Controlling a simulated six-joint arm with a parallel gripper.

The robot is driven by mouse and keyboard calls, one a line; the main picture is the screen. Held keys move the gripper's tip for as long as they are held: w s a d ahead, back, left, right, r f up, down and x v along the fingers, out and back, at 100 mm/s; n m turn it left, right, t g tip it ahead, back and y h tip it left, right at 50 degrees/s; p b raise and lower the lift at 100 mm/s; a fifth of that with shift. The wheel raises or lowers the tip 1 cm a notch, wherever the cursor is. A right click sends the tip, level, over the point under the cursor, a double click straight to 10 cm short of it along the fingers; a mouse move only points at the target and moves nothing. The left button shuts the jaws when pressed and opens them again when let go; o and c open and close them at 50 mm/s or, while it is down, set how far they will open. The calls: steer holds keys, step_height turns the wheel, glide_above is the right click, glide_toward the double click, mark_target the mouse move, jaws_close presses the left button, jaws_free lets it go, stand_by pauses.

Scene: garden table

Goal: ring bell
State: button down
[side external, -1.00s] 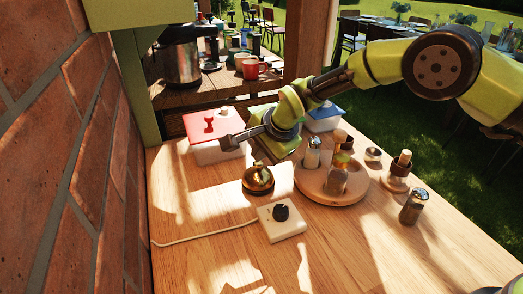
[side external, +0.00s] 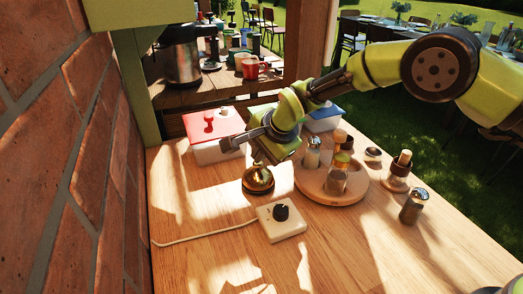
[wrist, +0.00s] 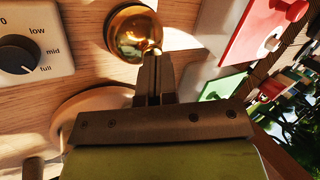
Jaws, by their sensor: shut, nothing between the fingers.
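The brass bell (side external: 258,180) stands on the wooden table, a shiny dome. In the wrist view the bell (wrist: 128,33) is at the top centre, with a small round knob on it. My gripper (wrist: 153,58) is shut and empty, its fingertips pointing at the bell and overlapping its knob edge in that view. In the side view my gripper (side external: 264,160) is just above the bell, and its fingertips are hard to make out. I cannot tell whether they touch the bell.
A white dial box (side external: 281,222) with a cable is in front of the bell. A round wooden tray (side external: 330,196) with shakers stands to the right. A red-lidded box (side external: 215,150) and a blue-lidded box (side external: 323,122) are behind. A brick wall (side external: 60,150) bounds the left.

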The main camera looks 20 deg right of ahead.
steer(key=shift+f, duration=0.7)
steer(key=shift+r, duration=0.85)
stand_by(0.4)
steer(key=shift+r, duration=3.05)
